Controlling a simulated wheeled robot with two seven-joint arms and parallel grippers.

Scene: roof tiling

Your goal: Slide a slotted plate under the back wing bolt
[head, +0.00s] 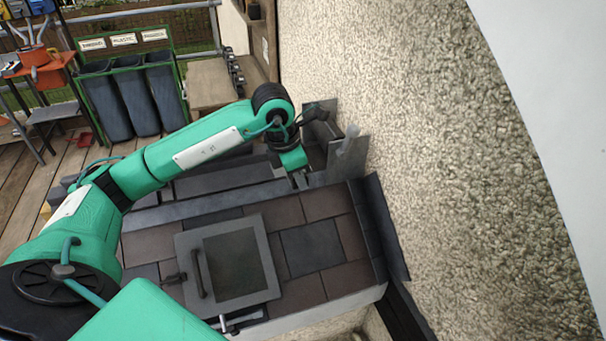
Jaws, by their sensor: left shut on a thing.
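My left arm reaches across the small tiled roof from the left, and its gripper (301,181) points down at the roof's upper edge near the rough wall. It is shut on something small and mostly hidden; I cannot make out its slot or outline. Grey metal plates (349,154) stand upright just right of the gripper, against the wall. I cannot tell whether they touch what it holds. The back wing bolt cannot be made out, and the arm and gripper cover part of that area. My right gripper is not in view.
A framed roof window (236,262) with a dark handle sits in the brown and grey tiles (313,249). A metal fitting (229,326) is at its lower edge. The pebbled wall (430,130) closes off the right. Dark bins (130,100) and a wooden bench (210,84) stand behind.

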